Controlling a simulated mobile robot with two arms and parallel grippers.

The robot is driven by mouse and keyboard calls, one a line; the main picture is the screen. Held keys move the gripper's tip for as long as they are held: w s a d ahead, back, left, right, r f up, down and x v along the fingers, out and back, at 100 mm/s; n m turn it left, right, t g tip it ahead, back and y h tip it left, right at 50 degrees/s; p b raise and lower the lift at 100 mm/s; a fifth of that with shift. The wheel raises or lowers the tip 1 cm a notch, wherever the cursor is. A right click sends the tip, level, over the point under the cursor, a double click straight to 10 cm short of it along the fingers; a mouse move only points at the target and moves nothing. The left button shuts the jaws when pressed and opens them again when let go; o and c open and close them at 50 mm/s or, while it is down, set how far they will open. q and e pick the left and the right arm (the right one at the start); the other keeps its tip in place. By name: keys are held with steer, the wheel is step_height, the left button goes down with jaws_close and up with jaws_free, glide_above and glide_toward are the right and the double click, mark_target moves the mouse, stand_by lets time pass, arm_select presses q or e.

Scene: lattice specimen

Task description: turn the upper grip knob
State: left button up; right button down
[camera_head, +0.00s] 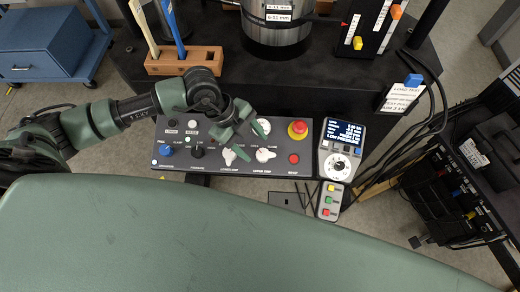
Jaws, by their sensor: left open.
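The control panel (215,170) lies flat on the black machine base. The upper grip knob (264,155) is a white knob at the panel's lower middle-right, above a label that seems to read "upper grip". A similar white knob, the lower grip knob (229,157), sits left of it. My left gripper (252,145) reaches in from the left over the panel. Its green fingers are spread, with nothing between them. The fingertips are just up and left of the upper grip knob, and I cannot tell their height above it. My right gripper is out of view.
A red emergency button (298,129) and a small red button (293,159) are right of the knobs. A handset with a screen (343,135) stands beside the panel. A wooden tool holder (184,61) and a metal cylinder (277,28) are behind.

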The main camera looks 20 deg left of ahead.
mark_target(260, 153)
arm_select(q)
steer(key=x, duration=0.5)
steer(key=shift+d, duration=0.1)
steer(key=shift+c, duration=0.3)
jaws_close()
